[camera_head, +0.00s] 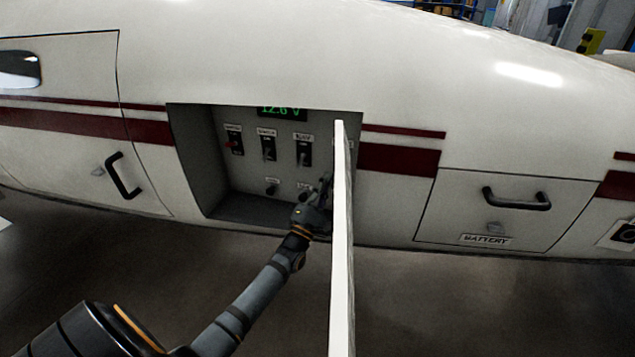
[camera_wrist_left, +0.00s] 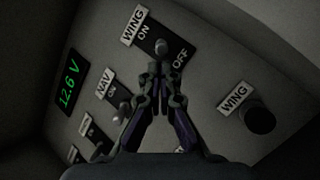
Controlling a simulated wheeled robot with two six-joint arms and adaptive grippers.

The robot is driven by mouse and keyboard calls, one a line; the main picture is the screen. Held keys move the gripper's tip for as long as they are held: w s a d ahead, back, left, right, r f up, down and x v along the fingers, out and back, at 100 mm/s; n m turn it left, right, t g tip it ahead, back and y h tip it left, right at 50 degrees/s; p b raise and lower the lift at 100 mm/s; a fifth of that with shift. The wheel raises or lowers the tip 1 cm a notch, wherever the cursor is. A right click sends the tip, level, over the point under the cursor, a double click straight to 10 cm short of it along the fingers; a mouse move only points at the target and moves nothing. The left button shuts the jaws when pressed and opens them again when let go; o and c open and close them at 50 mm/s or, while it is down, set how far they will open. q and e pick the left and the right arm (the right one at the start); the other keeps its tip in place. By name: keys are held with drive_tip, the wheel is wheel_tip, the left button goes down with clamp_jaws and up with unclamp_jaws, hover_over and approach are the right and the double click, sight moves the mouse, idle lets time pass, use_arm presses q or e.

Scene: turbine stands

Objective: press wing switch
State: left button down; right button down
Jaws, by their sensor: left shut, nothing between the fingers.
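The wing switch (camera_wrist_left: 162,46) is a small lever on a dark plate under a "WING" label, with ON and OFF marks at its two ends. Which way the lever is set is hard to tell. My left gripper (camera_wrist_left: 159,70) is shut and empty, its fingertips just below the lever in the left wrist view; I cannot tell whether they touch. In the head view my left gripper (camera_head: 322,190) reaches into the recessed switch panel (camera_head: 248,180). The wing switch is hidden there behind the open white door (camera_head: 343,240). My right gripper is not in view.
The display (camera_wrist_left: 69,82) reads 12.6 V. The NAV switch (camera_wrist_left: 123,113) sits beside the wing switch. A round dark knob (camera_wrist_left: 257,117) has its own "WING" label. The open door edge stands close to the right of my left arm. A shut battery hatch (camera_head: 495,210) is farther right.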

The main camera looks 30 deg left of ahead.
use_arm(q)
drive_tip(key=shift+s+d+r+g+p, duration=0.15)
drive_tip(key=shift+r+g+p, duration=0.2)
drive_tip(key=shift+p, duration=0.35)
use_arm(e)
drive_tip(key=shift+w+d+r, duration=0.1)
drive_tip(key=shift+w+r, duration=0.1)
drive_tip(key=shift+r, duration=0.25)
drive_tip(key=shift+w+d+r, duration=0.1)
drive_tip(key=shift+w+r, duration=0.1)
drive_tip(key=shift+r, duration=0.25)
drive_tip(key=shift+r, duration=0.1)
